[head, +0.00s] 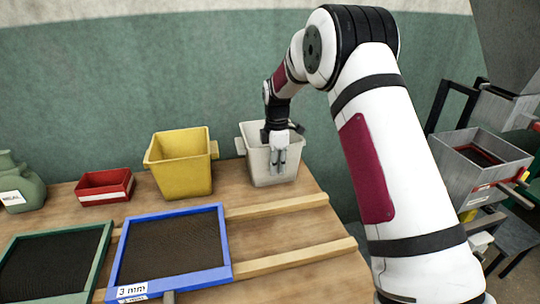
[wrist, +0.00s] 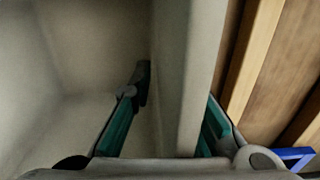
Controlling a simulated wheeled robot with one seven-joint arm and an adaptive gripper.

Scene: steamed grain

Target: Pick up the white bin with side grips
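The white bin (head: 258,166) stands upright on the wooden table at its back right, with a grip tab on its left side. My gripper (head: 280,156) points down at the bin's near right part. In the wrist view, the gripper's two fingers (wrist: 178,98) straddle one wall of the white bin (wrist: 172,90). The left finger is inside, its dark pad against the inner face. The right finger is outside, close against the wall and partly hidden by it. The gripper looks shut on this wall. The bin appears to rest on the table.
A yellow bin (head: 181,178) stands just left of the white bin, and a red box (head: 105,190) farther left. A blue-framed sieve (head: 180,276) and a green-framed one (head: 100,250) lie in front. Wooden rails (head: 275,207) cross the table. Grey machinery (head: 475,190) stands at right.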

